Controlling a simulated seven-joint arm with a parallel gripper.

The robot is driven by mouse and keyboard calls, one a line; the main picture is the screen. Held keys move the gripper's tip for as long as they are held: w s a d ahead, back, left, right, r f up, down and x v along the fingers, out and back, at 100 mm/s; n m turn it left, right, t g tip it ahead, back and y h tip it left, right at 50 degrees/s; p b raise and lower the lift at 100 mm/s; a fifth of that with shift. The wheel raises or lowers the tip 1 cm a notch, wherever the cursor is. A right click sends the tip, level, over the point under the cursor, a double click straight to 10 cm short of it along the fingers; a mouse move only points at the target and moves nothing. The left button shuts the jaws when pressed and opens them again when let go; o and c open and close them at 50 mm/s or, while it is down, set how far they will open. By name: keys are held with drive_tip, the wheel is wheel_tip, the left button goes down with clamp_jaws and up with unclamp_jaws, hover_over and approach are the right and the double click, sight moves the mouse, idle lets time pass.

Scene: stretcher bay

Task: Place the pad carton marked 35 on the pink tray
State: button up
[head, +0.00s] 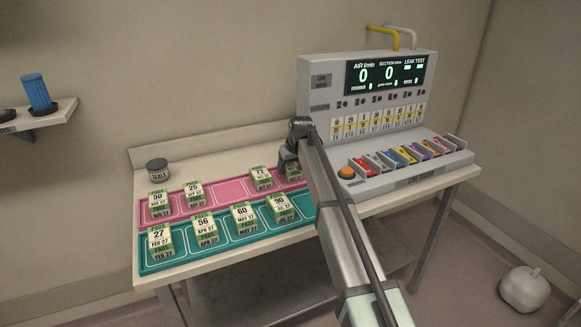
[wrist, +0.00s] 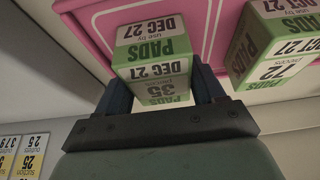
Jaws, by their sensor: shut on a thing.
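The pad carton marked 35 (wrist: 158,72), white and green with DEC 27 on it, is between the two dark fingers of my gripper (wrist: 162,92) in the wrist view. My gripper is shut on it. In the head view my gripper (head: 289,162) is at the right end of the pink tray (head: 228,190), and the carton (head: 294,172) shows only partly behind my arm. It is over or on the tray's end slot; I cannot tell whether its base touches. The pink tray also shows in the wrist view (wrist: 198,30).
Carton 72 (head: 262,179) stands just left of the held one; cartons 25 (head: 194,194) and 50 (head: 158,205) stand farther left on the pink tray. The teal tray (head: 186,241) in front holds several cartons. The line tester (head: 318,110) stands at the right.

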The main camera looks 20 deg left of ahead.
drive_tip(key=shift+f, duration=0.1)
drive_tip(key=o, duration=1.2)
drive_tip(key=v, duration=1.2)
